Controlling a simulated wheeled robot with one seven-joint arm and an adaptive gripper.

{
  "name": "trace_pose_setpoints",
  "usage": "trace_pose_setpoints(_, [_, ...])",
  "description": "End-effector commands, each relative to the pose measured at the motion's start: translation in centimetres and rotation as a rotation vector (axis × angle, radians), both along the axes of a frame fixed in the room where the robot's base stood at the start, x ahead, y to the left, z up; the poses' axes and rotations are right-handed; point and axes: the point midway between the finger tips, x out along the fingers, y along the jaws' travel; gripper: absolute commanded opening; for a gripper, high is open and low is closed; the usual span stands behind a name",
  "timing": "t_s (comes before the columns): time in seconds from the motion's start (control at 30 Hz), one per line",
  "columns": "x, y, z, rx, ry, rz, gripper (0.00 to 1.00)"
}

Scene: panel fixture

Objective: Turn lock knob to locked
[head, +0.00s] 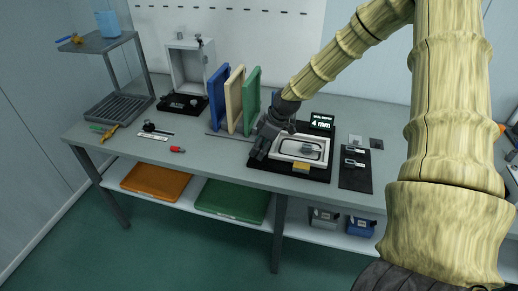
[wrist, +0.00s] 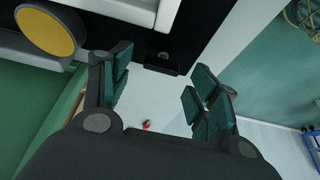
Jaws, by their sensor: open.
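My gripper (head: 262,150) is at the left end of a white framed panel fixture (head: 275,152) on a black base, and hides part of that end. In the wrist view my gripper (wrist: 162,68) has its fingers spread with nothing held. A small dark block with a round piece (wrist: 163,57) shows between and beyond the fingertips, by the black base's edge. It may be the lock knob, but I cannot tell, nor read its setting. The fixture's white frame (wrist: 135,8) shows at the top, and a yellow disc with a dark rim (wrist: 47,30) at upper left.
Upright blue (head: 218,95), cream and green (head: 251,95) boards stand left of my gripper. A display reading 4 mm (head: 321,122) stands behind the fixture. A black mat (head: 355,178) with small parts lies right. A red piece (head: 177,149) lies on open table at left.

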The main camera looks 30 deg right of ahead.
Motion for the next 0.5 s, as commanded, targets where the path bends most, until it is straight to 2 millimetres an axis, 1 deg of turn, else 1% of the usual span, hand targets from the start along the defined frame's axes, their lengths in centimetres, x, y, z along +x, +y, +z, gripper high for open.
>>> trace_pose_setpoints(0.2, [0.3, 0.3, -1.3, 0.0, 0.001, 0.0, 0.61])
trace_pose_setpoints(0.5, [0.5, 0.5, -1.6, 0.001, 0.001, 0.0, 0.61])
